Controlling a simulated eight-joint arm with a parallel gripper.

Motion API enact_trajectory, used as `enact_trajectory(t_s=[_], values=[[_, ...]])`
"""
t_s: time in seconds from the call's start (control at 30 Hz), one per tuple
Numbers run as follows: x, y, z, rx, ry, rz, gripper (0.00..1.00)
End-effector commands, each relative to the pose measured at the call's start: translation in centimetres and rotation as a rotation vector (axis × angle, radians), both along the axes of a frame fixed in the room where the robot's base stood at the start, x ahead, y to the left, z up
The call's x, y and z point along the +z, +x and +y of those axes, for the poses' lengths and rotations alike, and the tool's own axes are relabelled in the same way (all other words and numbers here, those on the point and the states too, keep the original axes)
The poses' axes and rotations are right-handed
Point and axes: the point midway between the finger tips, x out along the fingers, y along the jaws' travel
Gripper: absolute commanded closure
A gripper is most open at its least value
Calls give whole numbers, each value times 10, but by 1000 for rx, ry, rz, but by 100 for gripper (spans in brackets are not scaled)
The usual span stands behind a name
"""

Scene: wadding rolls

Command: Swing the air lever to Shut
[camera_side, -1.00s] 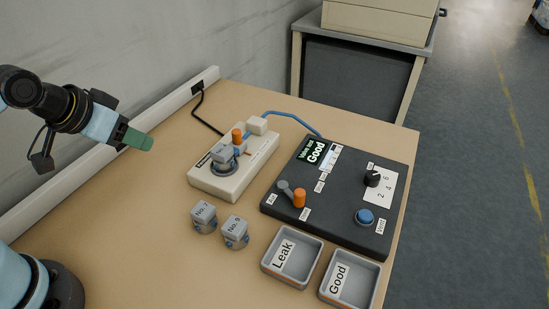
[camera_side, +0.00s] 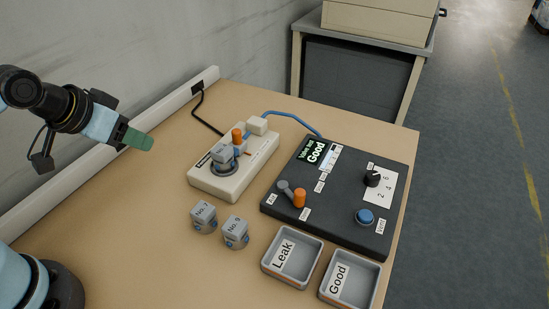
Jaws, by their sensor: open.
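The air lever (camera_side: 292,193) is on the left part of the dark control panel (camera_side: 350,222). It has a grey pivot and an orange knob (camera_side: 299,198) that points to the lower right. Small labels sit at its left and below it, too small to read. The panel's display (camera_side: 312,151) reads "Good". My gripper (camera_side: 140,140), with green fingers, is at the left, above the bench and well away from the lever. It is open and holds nothing that I can see.
A cream fixture (camera_side: 215,183) holds a grey valve (camera_side: 222,155). Two grey valves (camera_side: 204,217) (camera_side: 236,231) stand on the bench. The Leak tray (camera_side: 269,272) and Good tray (camera_side: 327,291) are at the front. The panel also has a black dial (camera_side: 373,178) and blue button (camera_side: 365,216).

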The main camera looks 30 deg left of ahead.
Motion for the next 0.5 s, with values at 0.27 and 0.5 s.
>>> enact_trajectory(t_s=[0.27, 0.5], values=[[0, 0, 0, 0, 0, 0, 52], [3, 2, -2, -21, 9, 7, 52]])
